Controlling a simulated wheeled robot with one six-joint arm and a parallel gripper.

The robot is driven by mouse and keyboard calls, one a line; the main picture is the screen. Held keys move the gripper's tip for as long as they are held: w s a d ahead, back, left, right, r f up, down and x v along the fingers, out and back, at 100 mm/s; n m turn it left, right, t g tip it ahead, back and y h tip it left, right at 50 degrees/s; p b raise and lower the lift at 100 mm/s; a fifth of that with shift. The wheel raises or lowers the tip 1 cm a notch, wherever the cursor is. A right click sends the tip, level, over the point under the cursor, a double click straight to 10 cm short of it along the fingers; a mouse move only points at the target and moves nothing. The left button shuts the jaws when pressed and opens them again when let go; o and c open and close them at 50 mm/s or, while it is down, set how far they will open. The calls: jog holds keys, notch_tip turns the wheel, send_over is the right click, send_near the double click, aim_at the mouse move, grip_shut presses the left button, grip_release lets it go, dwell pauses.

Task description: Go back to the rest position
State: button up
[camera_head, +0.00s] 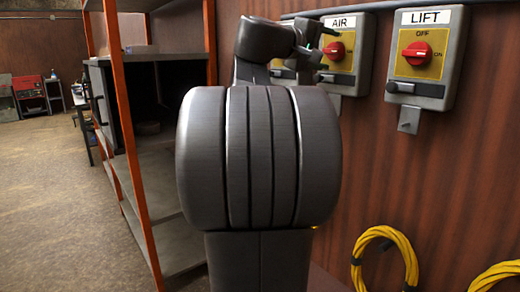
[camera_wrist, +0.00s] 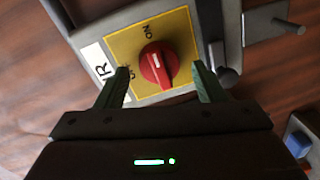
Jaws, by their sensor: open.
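My gripper (camera_head: 314,52) is at the AIR switch box (camera_head: 362,45) on the wall, partly hidden by my own arm in the head view. In the wrist view my gripper (camera_wrist: 160,70) is open, with one finger on each side of the red AIR knob (camera_wrist: 157,64). A gap shows between each fingertip and the knob, and nothing is held. The knob's bar runs roughly up and down in that view, in line with the ON label; the OFF label is partly hidden by a finger. The AIR knob also shows in the head view (camera_head: 336,51).
The LIFT box (camera_head: 452,60) with its red knob (camera_head: 417,55) hangs to the right, its bar horizontal. Yellow coiled hoses (camera_head: 408,250) hang below. An orange-posted shelf (camera_head: 137,150) stands close on the left. Open floor (camera_head: 45,200) lies further left.

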jog(key=v, duration=1.3)
jog(key=x, duration=1.3)
jog(key=shift+w+d+r+p, duration=0.2)
jog(key=shift+w+d+p, duration=0.05)
jog(key=shift+d+p, duration=0.1)
jog(key=n+p, duration=0.2)
jog(key=n, duration=0.1)
jog(key=shift+s+a+p, duration=0.1)
jog(key=shift+a+p, duration=0.1)
jog(key=shift+p, duration=0.2)
jog(key=n+p, duration=0.4)
jog(key=shift+f+n+g+h, duration=0.1)
jog(key=shift+n+g+h, duration=0.2)
jog(key=shift+n, duration=0.1)
jog(key=n+p, duration=0.6)
jog(key=shift+f+h, duration=0.15)
jog(key=shift+h, duration=0.25)
jog(key=shift+f+n+p, duration=0.25)
jog(key=shift+n+p, duration=0.55)
jog(key=shift+n, duration=0.2)
